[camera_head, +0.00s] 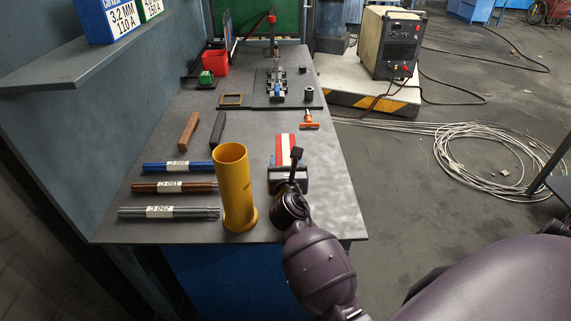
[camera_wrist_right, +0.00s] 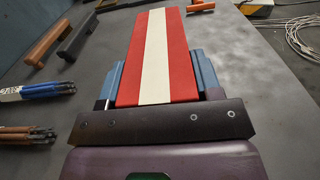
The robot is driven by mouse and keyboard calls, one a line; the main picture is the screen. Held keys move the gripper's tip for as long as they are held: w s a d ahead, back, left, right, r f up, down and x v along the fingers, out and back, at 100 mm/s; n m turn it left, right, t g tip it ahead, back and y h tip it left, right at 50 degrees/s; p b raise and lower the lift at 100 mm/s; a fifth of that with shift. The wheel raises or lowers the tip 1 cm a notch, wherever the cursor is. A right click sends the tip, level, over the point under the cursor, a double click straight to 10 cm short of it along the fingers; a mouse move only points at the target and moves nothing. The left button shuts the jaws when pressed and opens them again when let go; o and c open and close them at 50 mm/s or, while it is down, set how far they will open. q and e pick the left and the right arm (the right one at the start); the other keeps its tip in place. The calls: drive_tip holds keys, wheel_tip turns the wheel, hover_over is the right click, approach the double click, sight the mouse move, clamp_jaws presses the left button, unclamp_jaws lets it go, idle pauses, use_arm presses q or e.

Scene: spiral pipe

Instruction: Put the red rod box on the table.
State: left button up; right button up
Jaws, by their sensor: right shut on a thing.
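The red rod box (camera_head: 285,147) has a white stripe down its middle. It is over the right part of the table (camera_head: 335,205), long side pointing away from me. My right gripper (camera_head: 288,161) is shut on its near end, with blue fingers on both sides. The box (camera_wrist_right: 187,70) fills the middle of the wrist view, with table surface around it. I cannot tell whether its underside touches the table. My left gripper is not in view.
A yellow tube (camera_head: 236,190) stands upright left of my right gripper. Blue, brown and grey rod bundles (camera_head: 168,212) lie farther left. An orange-handled tool (camera_head: 309,122) and a fixture (camera_head: 278,88) are beyond the box.

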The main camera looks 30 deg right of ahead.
drive_tip(key=o, duration=1.5)
drive_tip(key=shift+o, duration=0.2)
drive_tip(key=shift+s+r, duration=0.1)
drive_tip(key=v, duration=1.2)
